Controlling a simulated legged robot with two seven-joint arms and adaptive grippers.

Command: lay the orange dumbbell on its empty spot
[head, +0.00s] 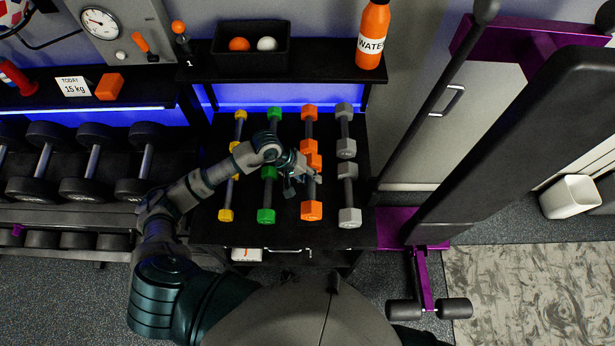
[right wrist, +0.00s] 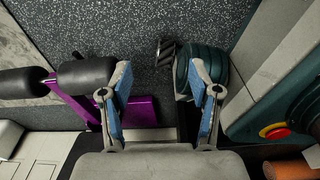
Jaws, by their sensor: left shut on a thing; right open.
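The orange dumbbell (head: 311,209) lies lengthwise in the front row of the dark rack top (head: 277,235), between a green dumbbell (head: 266,215) and a grey one (head: 349,216). My left gripper (head: 307,181) is shut on its handle, and my fingers partly hide the handle. I cannot tell whether the dumbbell touches the rack. A second orange dumbbell (head: 309,114) lies in line behind it; their facing heads look very close. My right gripper (right wrist: 160,76) is open and empty in the right wrist view, over the floor.
Yellow dumbbells (head: 225,214) lie at the rack's left. A shelf behind holds a black box (head: 250,60) with two balls and an orange water bottle (head: 372,35). A purple and black gym machine (head: 430,270) stands at right. Black dumbbells (head: 90,165) fill a left rack.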

